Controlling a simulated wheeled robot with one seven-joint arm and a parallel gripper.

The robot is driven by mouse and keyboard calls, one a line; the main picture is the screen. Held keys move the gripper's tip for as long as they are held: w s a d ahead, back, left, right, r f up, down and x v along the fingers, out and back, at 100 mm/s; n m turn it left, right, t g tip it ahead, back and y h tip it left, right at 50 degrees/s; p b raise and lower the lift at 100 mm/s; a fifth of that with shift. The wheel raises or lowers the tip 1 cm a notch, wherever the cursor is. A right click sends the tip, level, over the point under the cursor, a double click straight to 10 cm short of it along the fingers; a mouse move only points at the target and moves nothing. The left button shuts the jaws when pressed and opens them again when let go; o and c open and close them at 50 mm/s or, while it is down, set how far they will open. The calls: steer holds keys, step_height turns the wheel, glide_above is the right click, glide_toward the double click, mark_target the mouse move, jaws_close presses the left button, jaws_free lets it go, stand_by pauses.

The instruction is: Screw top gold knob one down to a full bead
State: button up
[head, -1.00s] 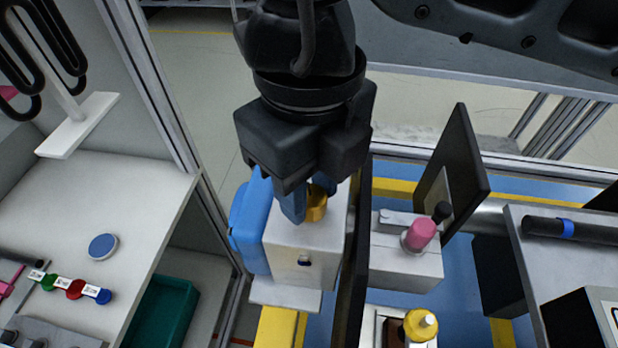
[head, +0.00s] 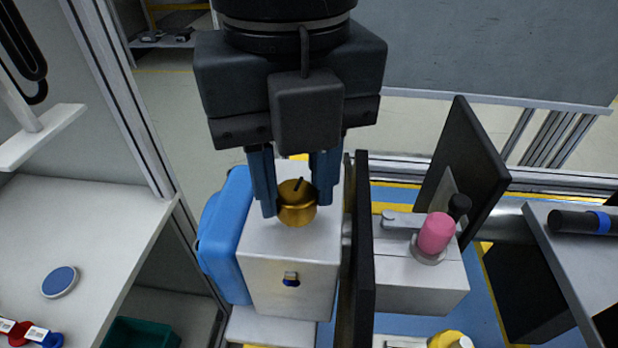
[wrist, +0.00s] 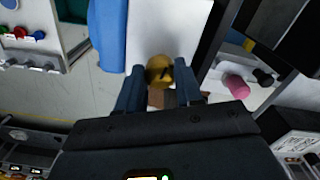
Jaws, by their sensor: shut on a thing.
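The top gold knob (head: 296,204) is a short round brass cylinder with a dark line on its top. It stands upright on the top face of a silver box (head: 290,262). My gripper (head: 297,207) points down with its blue fingers on the left and right sides of the knob, shut on it. In the wrist view the knob (wrist: 159,71) shows between the two fingertips (wrist: 160,76), with its dark mark visible. The base of the knob, where it meets the box, is partly hidden, so I cannot tell about a bead.
A blue part (head: 224,240) is attached to the box's left side. A thin black panel (head: 363,250) stands close on its right. Beyond it is a silver block with a pink knob (head: 435,233). A white table (head: 85,235) is at left.

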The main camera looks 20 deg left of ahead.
mark_target(295, 188)
steer(key=shift+m+b, duration=1.1)
steer(key=o, duration=1)
steer(key=shift+o, duration=0.2)
steer(key=shift+r, duration=0.15)
steer(key=shift+r, duration=3.8)
